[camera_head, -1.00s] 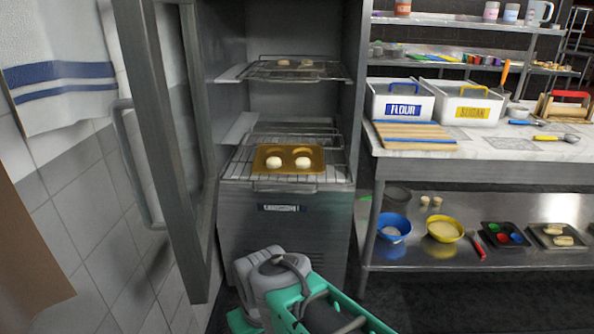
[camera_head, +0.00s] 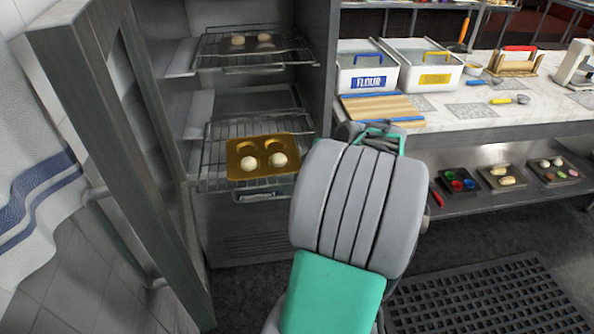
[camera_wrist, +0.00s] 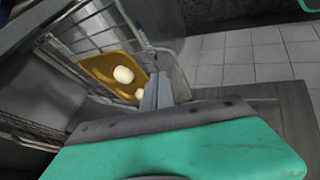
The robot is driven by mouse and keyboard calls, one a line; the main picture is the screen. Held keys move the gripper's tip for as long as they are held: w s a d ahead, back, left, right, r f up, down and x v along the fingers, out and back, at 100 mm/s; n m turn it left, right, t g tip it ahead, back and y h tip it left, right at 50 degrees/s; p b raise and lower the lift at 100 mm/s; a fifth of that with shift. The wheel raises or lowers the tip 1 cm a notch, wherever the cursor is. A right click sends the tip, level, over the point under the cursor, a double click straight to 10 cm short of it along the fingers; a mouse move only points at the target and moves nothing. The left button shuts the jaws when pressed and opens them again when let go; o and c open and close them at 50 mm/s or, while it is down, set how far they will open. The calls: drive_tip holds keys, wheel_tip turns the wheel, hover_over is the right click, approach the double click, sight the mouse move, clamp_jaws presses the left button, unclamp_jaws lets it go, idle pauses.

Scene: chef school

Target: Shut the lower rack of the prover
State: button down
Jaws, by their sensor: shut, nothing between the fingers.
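The prover is the tall grey cabinet with its door (camera_head: 120,130) swung open at the left. Its lower rack (camera_head: 215,165) is a wire shelf that sticks out of the front. A golden tray (camera_head: 240,148) with two pale dough balls (camera_head: 278,160) lies on it. In the wrist view the rack (camera_wrist: 88,35) and tray (camera_wrist: 97,65) are at the left. My gripper (camera_wrist: 165,85) is shut and empty; its fingers are near the tray and the rack's front edge in that view. I cannot tell whether they touch.
The upper rack (camera_head: 255,55) holds dough balls. The open door and a hanging towel (camera_head: 40,190) bound the left side. A marble counter (camera_head: 460,115) with flour and sugar bins stands right. A black floor mat (camera_head: 480,295) lies in front.

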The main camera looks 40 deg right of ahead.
sight(290, 184)
drive_tip(key=x, duration=0.7)
